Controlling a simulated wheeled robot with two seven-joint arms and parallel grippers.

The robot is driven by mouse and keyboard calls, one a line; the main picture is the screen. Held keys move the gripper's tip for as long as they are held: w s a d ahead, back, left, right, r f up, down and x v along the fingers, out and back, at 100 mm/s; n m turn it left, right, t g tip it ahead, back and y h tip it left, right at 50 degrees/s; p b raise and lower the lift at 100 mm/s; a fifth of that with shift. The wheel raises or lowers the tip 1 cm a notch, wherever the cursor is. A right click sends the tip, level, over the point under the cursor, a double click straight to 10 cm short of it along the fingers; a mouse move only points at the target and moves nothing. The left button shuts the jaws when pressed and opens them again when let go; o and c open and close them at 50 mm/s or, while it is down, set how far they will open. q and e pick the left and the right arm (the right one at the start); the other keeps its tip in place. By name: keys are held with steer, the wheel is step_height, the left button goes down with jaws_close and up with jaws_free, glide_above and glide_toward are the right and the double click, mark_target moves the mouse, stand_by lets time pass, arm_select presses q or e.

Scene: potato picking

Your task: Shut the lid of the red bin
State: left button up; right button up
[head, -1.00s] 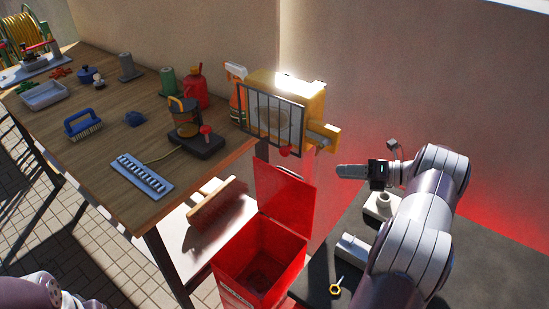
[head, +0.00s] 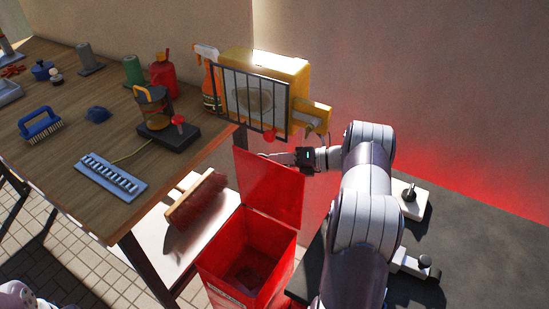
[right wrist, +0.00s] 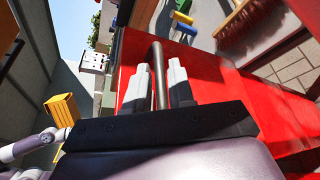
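The red bin (head: 225,285) stands open on the floor between the wooden table and a dark table. Its lid (head: 270,188) is raised nearly upright at the back. My right gripper (head: 268,155) is at the lid's top edge, with its fingers partly hidden. In the right wrist view, the two pale fingers (right wrist: 158,85) are apart, in front of the red lid (right wrist: 215,85). A dark rod shows between them; I cannot tell whether it touches them. My left gripper is out of view.
A yellow box with a barred front (head: 255,98) sits just above the lid. A brush (head: 195,198) lies on a white shelf left of the bin. The wooden table (head: 75,140) holds several items. The dark table (head: 470,225) is right of my right arm.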

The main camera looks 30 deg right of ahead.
steer(key=shift+x, duration=0.75)
steer(key=shift+c, duration=0.3)
jaws_close()
steer(key=shift+a, duration=0.15)
